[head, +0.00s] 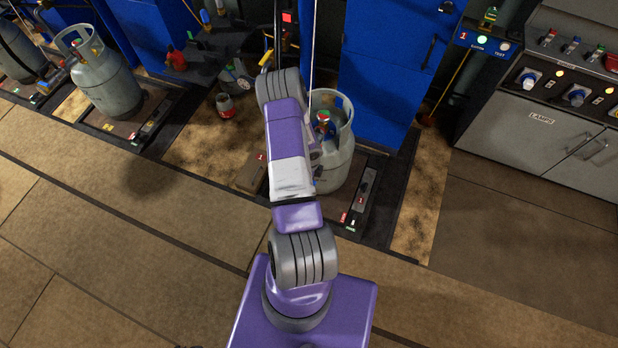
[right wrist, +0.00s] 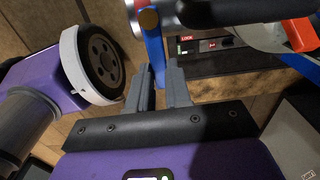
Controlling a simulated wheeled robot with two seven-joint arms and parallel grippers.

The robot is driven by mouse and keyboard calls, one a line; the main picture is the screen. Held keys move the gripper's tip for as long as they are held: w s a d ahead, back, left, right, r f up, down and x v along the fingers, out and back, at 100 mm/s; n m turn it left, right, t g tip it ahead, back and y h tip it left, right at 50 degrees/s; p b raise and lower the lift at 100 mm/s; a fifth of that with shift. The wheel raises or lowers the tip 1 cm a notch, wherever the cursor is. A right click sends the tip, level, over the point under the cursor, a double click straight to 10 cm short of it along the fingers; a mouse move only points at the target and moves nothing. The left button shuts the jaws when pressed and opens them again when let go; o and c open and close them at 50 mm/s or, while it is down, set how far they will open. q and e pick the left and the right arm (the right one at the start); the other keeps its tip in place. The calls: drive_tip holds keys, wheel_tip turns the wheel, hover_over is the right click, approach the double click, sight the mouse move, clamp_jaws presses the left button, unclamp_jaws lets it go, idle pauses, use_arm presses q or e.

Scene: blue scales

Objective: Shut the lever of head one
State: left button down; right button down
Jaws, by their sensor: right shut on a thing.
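The gas cylinder (head: 331,172) of station one stands upright on its scale, partly hidden by my purple arm. At its collar, small red and green parts (head: 323,120) show near the valve. My right gripper (right wrist: 159,88) is shut on this blue lever. In the head view its fingertips are hidden behind my arm. My left gripper is not in view.
The scale's dark panel (head: 358,200) lies right of the cylinder. A blue cabinet (head: 385,80) stands behind. A grey lamp console (head: 535,120) stands at right. Another cylinder (head: 108,85) stands at left. Floor in front is open.

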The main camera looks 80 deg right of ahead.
drive_tip(key=shift+s+d, duration=0.1)
drive_tip(key=c, duration=1)
unclamp_jaws()
drive_tip(key=shift+c, duration=0.2)
wheel_tip(320, 180, up, 8)
drive_tip(key=p, duration=0.3)
drive_tip(key=shift+f, duration=0.15)
